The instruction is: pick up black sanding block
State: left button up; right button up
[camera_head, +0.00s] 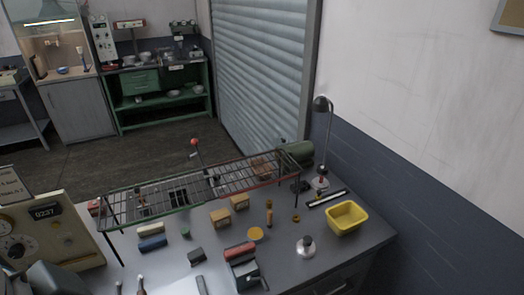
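A small dark block (196,257), which looks like the black sanding block, lies on the grey workbench (352,254) near the front, left of a red-topped block (239,250). Nothing covers it. A black device (246,274) stands just below the red-topped block; its exact shape is hard to tell. Neither of my grippers can be made out in the head view. A dark rounded shape at the lower left corner may be part of my arm, but I cannot tell.
A wire rack (200,187) on legs spans the back of the bench. Tan boxes (220,216), a blue block (152,244), a yellow bin (347,217), a lamp (322,104) and a metal knob-topped object (306,246) stand around. A beige instrument (48,238) blocks the left.

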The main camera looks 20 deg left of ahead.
aim_at(198, 257)
jog(key=u, duration=1.3)
jog(key=i+j+z, duration=0.15)
jog(key=j, duration=0.2)
jog(key=k, duration=0.5)
